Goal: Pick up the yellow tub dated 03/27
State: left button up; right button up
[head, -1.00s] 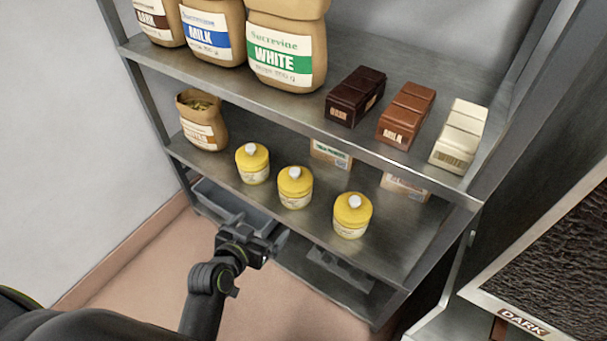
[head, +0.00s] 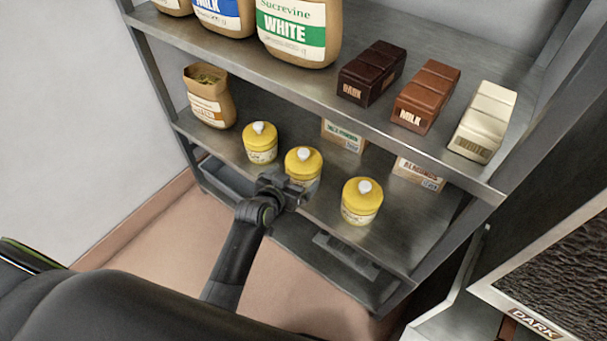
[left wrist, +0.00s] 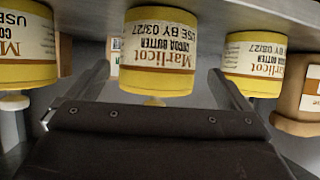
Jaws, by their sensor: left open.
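Three yellow tubs with white knobs stand in a row on the lower shelf. The middle tub (head: 303,162) also shows upside down in the left wrist view (left wrist: 158,52), where its label reads "USE BY 03/27".
The lower shelf (head: 395,245) also holds an open brown bag (head: 209,98) and small boxes (head: 343,135) behind the tubs. The upper shelf (head: 210,48) with chocolate bars (head: 427,95) overhangs the back. A grey bin (head: 228,180) sits below.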

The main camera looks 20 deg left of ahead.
pick_arm(q)
jog(key=b+x, duration=0.1)
jog(key=x, duration=0.3)
jog(key=shift+w+d, duration=0.1)
jog(key=shift+w, duration=0.15)
jog(key=shift+w+f+b, duration=0.2)
jog(key=shift+w+b, duration=0.1)
jog(key=shift+w, duration=0.05)
pick_arm(e)
jog(key=shift+w+a+r+t, duration=0.1)
jog(key=shift+w+r+t, duration=0.15)
jog(key=shift+r, duration=0.15)
jog(key=shift+w+a+r+t, duration=0.1)
jog(key=shift+w+r+t, duration=0.15)
jog(key=shift+r, duration=0.15)
pick_arm(q)
jog(key=shift+d+r, duration=0.1)
jog(key=shift+r, duration=0.05)
jog(key=c, duration=1.1)
